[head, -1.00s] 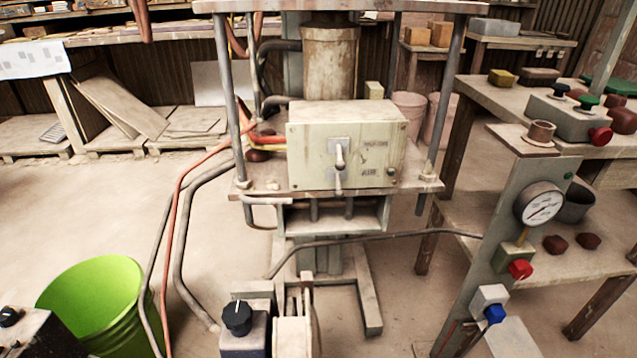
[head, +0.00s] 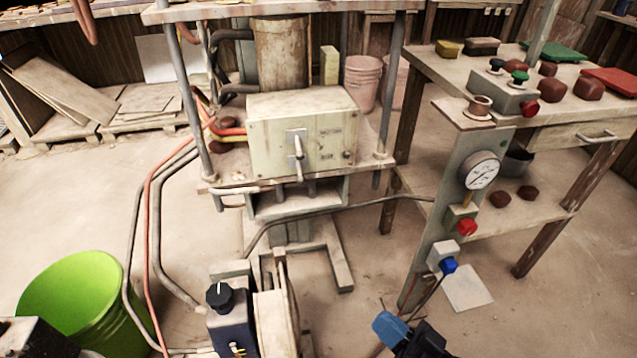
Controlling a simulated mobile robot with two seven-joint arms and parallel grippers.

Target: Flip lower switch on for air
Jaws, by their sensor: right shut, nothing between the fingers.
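A grey control post stands right of centre. It carries a round gauge (head: 481,171), a red knob (head: 466,227) below it, and lower down a blue knob (head: 449,265) on a pale box. A cream box (head: 303,130) on the press has two small levers (head: 298,149), one above the other; their labels are too small to read. My right gripper (head: 393,327), black with a blue tip, is at the bottom edge, below and left of the blue knob and apart from it. It is shut and empty. My left gripper is out of view.
A green bucket (head: 75,300) stands at lower left. A dark box with a black knob (head: 220,297) stands at the bottom centre. A bench (head: 430,70) with a grey button box (head: 503,95) is at right. A hose (head: 330,213) runs from press to post.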

